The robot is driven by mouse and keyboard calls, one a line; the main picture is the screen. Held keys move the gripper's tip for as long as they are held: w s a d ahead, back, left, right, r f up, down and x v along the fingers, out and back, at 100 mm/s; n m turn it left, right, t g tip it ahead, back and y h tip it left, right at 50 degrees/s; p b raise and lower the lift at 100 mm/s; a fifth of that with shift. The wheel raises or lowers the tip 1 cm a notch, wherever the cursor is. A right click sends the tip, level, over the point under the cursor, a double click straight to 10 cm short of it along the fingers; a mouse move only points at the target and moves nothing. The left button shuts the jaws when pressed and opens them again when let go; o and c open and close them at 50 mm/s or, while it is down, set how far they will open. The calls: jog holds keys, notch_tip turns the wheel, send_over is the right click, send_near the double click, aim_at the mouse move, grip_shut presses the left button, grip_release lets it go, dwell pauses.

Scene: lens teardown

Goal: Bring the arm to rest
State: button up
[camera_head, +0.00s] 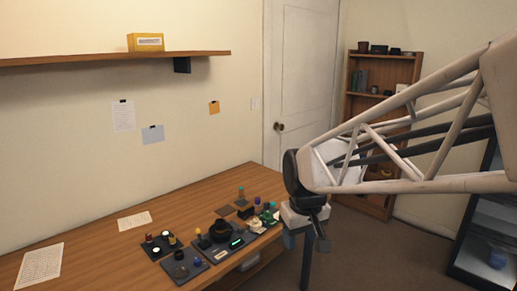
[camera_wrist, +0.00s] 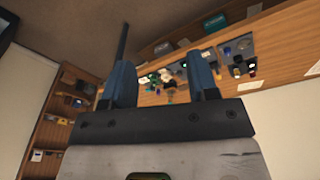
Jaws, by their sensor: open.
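My gripper (camera_head: 306,240) hangs at the end of my arm, beyond the right end of the wooden desk (camera_head: 110,245). Its fingers are apart and nothing shows between them. In the wrist view my gripper (camera_wrist: 163,78) also shows two separate blue-grey fingers, with the cluttered desk in the distance behind them. A black lens-like part (camera_head: 221,229) stands on a dark mat in the middle of the work items, well to the left of my gripper. The gripper touches nothing that I can see.
A dark tray (camera_head: 161,246) with small round parts and another dark tray (camera_head: 184,266) lie on the desk. Several small coloured items crowd the desk's right end, close to my gripper in the picture. A bookshelf (camera_head: 412,66) stands behind my arm. The floor (camera_head: 350,255) right of the desk looks clear.

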jog(key=s+d+m, duration=0.2)
jog(key=s+d, duration=0.2)
jog(key=s, duration=0.5)
jog(key=s+d+m, duration=0.2)
jog(key=s+d, duration=0.2)
jog(key=s, duration=0.5)
jog(key=shift+s+d+f+t, duration=0.15)
jog(key=shift+s+d+t, duration=0.1)
jog(key=shift+d+t, duration=0.15)
